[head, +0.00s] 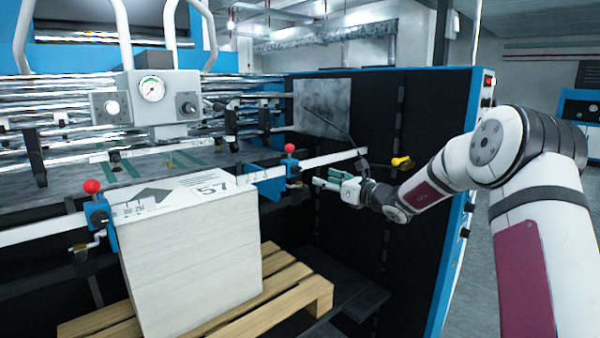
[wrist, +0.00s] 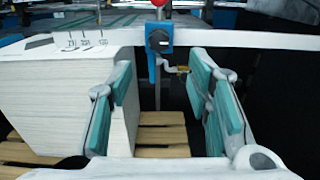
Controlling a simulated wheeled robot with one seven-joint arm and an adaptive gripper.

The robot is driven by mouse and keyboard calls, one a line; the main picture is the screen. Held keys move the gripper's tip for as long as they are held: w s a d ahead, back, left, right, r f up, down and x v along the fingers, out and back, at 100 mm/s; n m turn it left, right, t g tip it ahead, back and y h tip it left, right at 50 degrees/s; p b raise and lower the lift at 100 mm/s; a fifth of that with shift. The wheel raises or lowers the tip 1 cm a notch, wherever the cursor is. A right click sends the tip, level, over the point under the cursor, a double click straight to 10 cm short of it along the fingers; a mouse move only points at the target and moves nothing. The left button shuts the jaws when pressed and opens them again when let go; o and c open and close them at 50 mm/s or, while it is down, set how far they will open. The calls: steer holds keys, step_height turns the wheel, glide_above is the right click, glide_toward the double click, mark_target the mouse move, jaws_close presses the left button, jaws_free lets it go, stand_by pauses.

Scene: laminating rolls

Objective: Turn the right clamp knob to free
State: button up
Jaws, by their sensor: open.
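The right clamp (head: 292,170) is a blue block on the white rail, topped by a red ball (head: 290,148). In the wrist view the clamp (wrist: 153,62) is upright at top centre, with a black knob (wrist: 158,40) on its front face; the red ball (wrist: 160,3) is cut off by the top edge. A small bent metal arm with a brass-coloured end (wrist: 183,70) sticks out below the knob. My gripper (head: 319,182) is just right of the clamp in the head view. In the wrist view its teal-padded fingers (wrist: 162,88) are wide apart and empty, below the knob, apart from it.
The left clamp (head: 97,213) has a red ball too. A tall white paper stack (head: 190,265) stands on a wooden pallet (head: 290,295) between the clamps. The white rail (head: 325,160) runs across. A dark side panel and a yellow handle (head: 402,162) are near my arm.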

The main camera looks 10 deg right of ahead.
mark_target(299, 170)
steer(key=x, duration=1.2)
steer(key=shift+w+a+b, duration=0.1)
steer(key=shift+a+b, duration=0.05)
steer(key=shift+b, duration=0.15)
jaws_close()
